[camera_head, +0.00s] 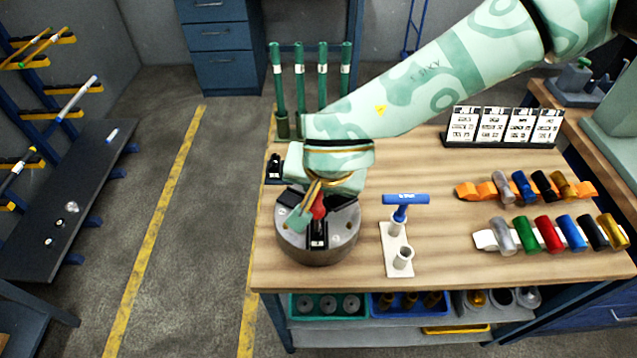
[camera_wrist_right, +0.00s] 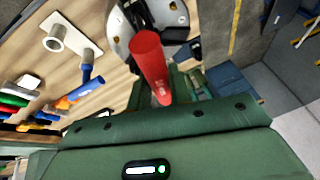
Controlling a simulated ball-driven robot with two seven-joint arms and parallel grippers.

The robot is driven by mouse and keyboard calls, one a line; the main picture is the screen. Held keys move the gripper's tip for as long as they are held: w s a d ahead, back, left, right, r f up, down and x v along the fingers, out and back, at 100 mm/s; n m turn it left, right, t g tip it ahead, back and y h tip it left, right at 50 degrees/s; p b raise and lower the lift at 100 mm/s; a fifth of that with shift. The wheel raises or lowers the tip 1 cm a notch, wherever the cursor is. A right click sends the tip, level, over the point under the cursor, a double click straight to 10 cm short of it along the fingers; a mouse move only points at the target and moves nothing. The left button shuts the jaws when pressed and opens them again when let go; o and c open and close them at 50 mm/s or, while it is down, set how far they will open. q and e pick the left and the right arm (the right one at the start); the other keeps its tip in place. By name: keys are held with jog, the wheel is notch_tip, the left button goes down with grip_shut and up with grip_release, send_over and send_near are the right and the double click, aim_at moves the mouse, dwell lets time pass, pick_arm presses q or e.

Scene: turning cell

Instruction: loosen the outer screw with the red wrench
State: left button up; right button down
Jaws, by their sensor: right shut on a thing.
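The round grey chuck (camera_head: 293,247) with black jaws sits at the left front of the wooden bench; part of it shows in the right wrist view (camera_wrist_right: 119,42). My right gripper (camera_head: 313,203) is over the chuck and shut on the red wrench (camera_head: 319,208). In the right wrist view the red wrench (camera_wrist_right: 150,63) is a red cylinder standing out from the gripper towards the chuck. I cannot tell whether its tip is seated in a screw. The outer screw cannot be made out. My left gripper is not in view.
A blue T-handled wrench (camera_head: 406,198) stands in a white holder (camera_head: 392,247) just right of the chuck. Coloured cylinders lie on an orange rack (camera_head: 468,190) and a white rack (camera_head: 486,240) further right. Green-handled tools (camera_head: 299,75) stand behind. Label cards (camera_head: 492,124) stand at the back.

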jog(key=shift+r+p, duration=1.55)
jog(key=shift+r, duration=0.95)
